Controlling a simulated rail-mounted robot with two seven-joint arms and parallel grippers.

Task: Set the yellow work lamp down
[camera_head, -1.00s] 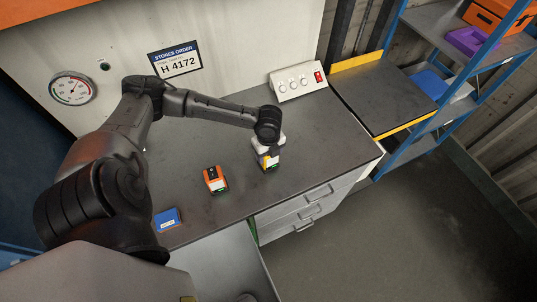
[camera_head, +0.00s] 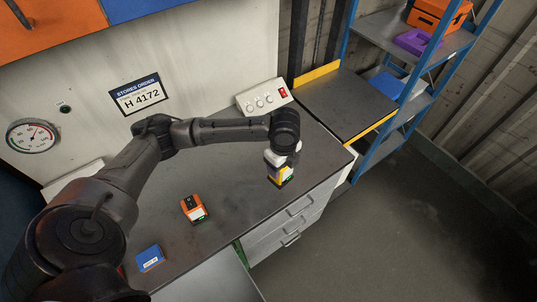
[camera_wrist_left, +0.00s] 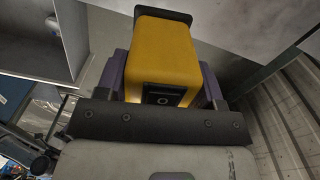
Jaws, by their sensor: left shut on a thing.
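The yellow work lamp (camera_head: 283,177) hangs below my left gripper (camera_head: 281,160) in the head view, near the right front edge of the grey worktop (camera_head: 232,182). The gripper partly hides its upper part. Whether its base touches the worktop or is above it, I cannot tell. In the left wrist view, the lamp's yellow body (camera_wrist_left: 167,55) with a dark panel sits between purple-grey fingers (camera_wrist_left: 164,88), which are shut on it. My right gripper is out of view.
An orange device (camera_head: 194,208) and a blue box (camera_head: 150,257) stand left of the lamp on the worktop. A switch box (camera_head: 263,97) is at the back. A side table (camera_head: 345,98) with yellow edges and blue shelving (camera_head: 385,150) stand to the right.

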